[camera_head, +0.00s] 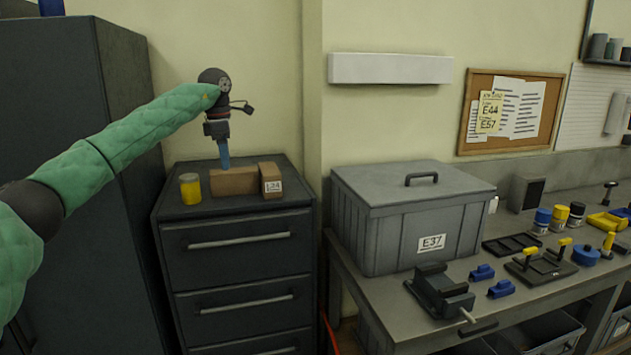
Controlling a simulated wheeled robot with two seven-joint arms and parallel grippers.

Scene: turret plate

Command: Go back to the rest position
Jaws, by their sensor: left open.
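My left arm, in a green padded sleeve, reaches in from the left in the head view. My left gripper (231,117) is dark, open and empty, and appears above the top of the dark drawer cabinet (240,265). Its fingers are spread apart. Below it on the cabinet are a brown block (233,181) and a smaller brown box labelled L34 (270,180). A blue upright piece (224,154) shows between the gripper and the brown block; I cannot tell whether it touches either. My right gripper is not in view.
A yellow jar (190,188) stands on the cabinet's left. A tall dark cabinet (60,200) is behind my arm. At right, a workbench (385,295) holds a grey lidded bin labelled E37 (410,220), a vise (440,290), blue blocks and several small tools.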

